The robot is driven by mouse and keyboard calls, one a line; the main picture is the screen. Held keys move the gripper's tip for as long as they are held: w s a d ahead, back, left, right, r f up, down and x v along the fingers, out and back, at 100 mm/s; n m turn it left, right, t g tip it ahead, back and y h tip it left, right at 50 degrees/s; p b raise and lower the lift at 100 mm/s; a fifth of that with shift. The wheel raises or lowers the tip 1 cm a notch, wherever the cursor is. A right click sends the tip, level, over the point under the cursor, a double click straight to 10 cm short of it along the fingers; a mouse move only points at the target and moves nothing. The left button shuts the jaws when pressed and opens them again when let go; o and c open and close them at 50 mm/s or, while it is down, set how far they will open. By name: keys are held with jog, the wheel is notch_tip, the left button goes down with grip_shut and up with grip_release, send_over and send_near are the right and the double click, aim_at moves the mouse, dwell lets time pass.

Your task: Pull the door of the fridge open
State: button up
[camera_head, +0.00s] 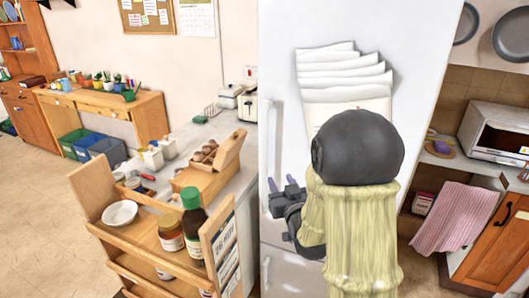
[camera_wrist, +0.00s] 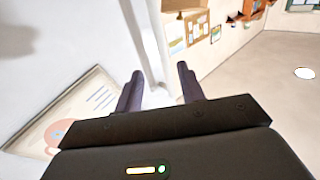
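The white fridge door (camera_head: 420,40) fills the middle of the head view, with papers (camera_head: 345,75) fixed to its front. Its pale upright handle (camera_head: 268,135) runs along the door's left edge. My gripper (camera_head: 281,183) is beside the handle's lower part, its dark purple fingers pointing toward it. In the wrist view my gripper (camera_wrist: 159,76) has its fingers wide apart, and the white handle (camera_wrist: 150,45) appears in the gap between them. I cannot tell how deep the handle sits between the fingers. The door looks shut. My arm hides part of its front.
A counter (camera_head: 228,140) with a toaster (camera_head: 247,103) stands left of the fridge. A wooden cart (camera_head: 140,235) with bottles and a bowl is at the front left. A lower fridge handle (camera_head: 266,273) shows below. A microwave (camera_head: 495,133) is at the right. Open floor lies far left.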

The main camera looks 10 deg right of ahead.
aim_at(266, 153)
jog(key=w+p, duration=0.2)
jog(key=w, duration=0.3)
jog(key=w+a+p, duration=0.1)
jog(key=w+p, duration=0.1)
jog(key=w, duration=0.4)
jog(key=w+p, duration=0.1)
jog(key=w, duration=0.5)
jog(key=shift+w+a+p, duration=0.2)
jog(key=shift+p, duration=0.2)
grip_shut()
